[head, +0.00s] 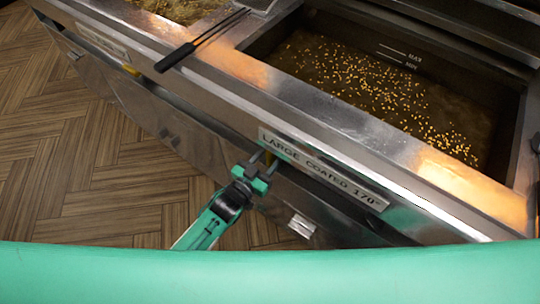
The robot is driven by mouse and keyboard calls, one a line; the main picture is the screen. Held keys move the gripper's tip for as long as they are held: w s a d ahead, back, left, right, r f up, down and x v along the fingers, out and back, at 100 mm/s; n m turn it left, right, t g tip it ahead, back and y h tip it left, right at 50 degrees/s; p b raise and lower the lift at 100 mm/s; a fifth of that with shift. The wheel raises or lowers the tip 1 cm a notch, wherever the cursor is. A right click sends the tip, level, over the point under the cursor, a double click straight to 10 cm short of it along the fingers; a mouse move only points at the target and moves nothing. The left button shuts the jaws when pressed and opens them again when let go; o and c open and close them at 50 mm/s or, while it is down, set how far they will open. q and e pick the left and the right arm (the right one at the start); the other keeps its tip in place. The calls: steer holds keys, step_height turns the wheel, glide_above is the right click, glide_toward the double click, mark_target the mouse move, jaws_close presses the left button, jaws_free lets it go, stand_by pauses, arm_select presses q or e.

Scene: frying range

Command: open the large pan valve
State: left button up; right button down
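The large pan (370,95) is the right-hand fryer basin, holding dark oil with many small golden bits floating in it. Its front label (322,170) reads "LARGE COATED 170°". My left gripper (265,161) is at the front panel, by the left end of this label, its fingers pointing up at the panel. A small brownish patch shows between the fingertips, perhaps the large pan valve; the gripper largely hides that spot. I cannot tell whether the fingers are closed on anything. My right gripper is not in view.
A second pan (182,8) is at the upper left, with a yellow handle (131,70) below its label (102,42). A black-handled tool (200,42) lies across the steel rim. A small metal latch (301,226) is right of my gripper. Wood floor lies left.

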arm_select(q)
steer(key=v, duration=1.2)
steer(key=shift+s+a, duration=0.2)
steer(key=shift+s, duration=0.15)
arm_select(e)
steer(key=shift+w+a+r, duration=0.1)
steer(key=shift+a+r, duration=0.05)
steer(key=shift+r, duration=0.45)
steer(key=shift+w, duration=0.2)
